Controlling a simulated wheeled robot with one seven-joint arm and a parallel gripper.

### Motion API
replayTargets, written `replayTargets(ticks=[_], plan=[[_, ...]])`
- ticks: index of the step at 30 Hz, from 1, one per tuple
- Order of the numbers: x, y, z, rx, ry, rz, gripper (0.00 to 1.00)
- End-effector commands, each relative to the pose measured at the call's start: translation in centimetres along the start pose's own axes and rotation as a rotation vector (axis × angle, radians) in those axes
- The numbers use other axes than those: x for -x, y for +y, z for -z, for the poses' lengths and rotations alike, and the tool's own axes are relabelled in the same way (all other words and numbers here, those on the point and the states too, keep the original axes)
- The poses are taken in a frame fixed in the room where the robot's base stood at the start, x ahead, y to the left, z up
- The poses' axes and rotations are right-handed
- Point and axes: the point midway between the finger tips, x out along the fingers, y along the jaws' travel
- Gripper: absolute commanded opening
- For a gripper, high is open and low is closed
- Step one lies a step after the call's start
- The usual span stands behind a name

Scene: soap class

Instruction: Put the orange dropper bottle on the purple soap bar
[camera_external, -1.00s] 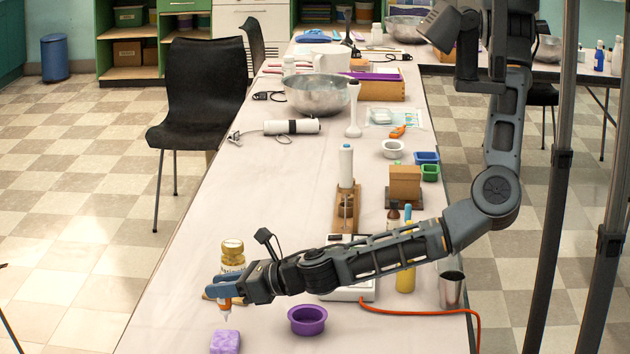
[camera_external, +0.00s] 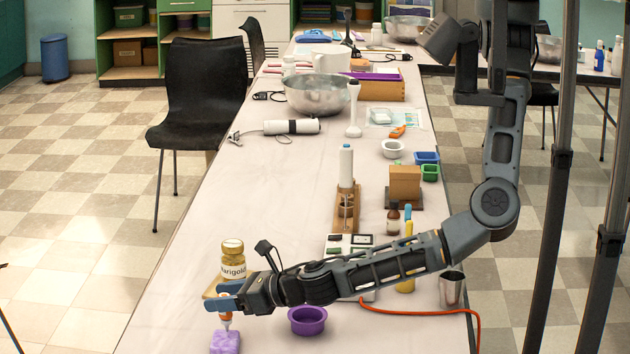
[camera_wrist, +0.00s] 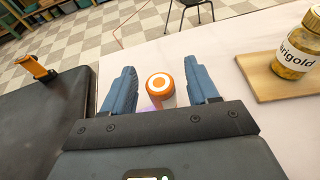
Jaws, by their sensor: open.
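The orange dropper bottle (camera_external: 226,318) is at the near left of the table, its white lower end meeting the top of the purple soap bar (camera_external: 226,343). It looks upright. In the wrist view its round orange top (camera_wrist: 160,87) sits between my two blue fingers, with a gap on each side. My gripper (camera_external: 225,298) is open around the bottle, and its fingers hide part of it in the outside view. A little purple of the soap bar shows beside the bottle in the wrist view (camera_wrist: 149,104).
A marigold jar (camera_external: 233,262) stands on a wooden board (camera_wrist: 272,84) close by my gripper. A purple bowl (camera_external: 307,321) stands to the right, under my arm. A metal cup (camera_external: 452,290) is near the right edge. The table's left side is clear.

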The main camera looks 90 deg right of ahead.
Motion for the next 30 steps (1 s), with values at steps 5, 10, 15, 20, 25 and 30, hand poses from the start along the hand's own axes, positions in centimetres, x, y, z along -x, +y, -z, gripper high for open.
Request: replayTargets(ticks=[5, 10, 15, 20, 25, 30], plan=[[0.1, 0.0, -0.4, 0.0, 0.0, 0.0, 0.59], [1.8, 0.2, -0.3, 0.001, -0.001, -0.002, 0.59], [4.7, 0.2, -0.3, 0.0, -0.001, -0.004, 0.59], [7.5, 0.2, -0.3, 0.001, -0.002, -0.003, 0.59], [10.1, 0.1, -0.3, 0.0, -0.001, -0.002, 0.59], [11.6, 0.1, -0.3, -0.001, -0.001, -0.001, 0.59]])
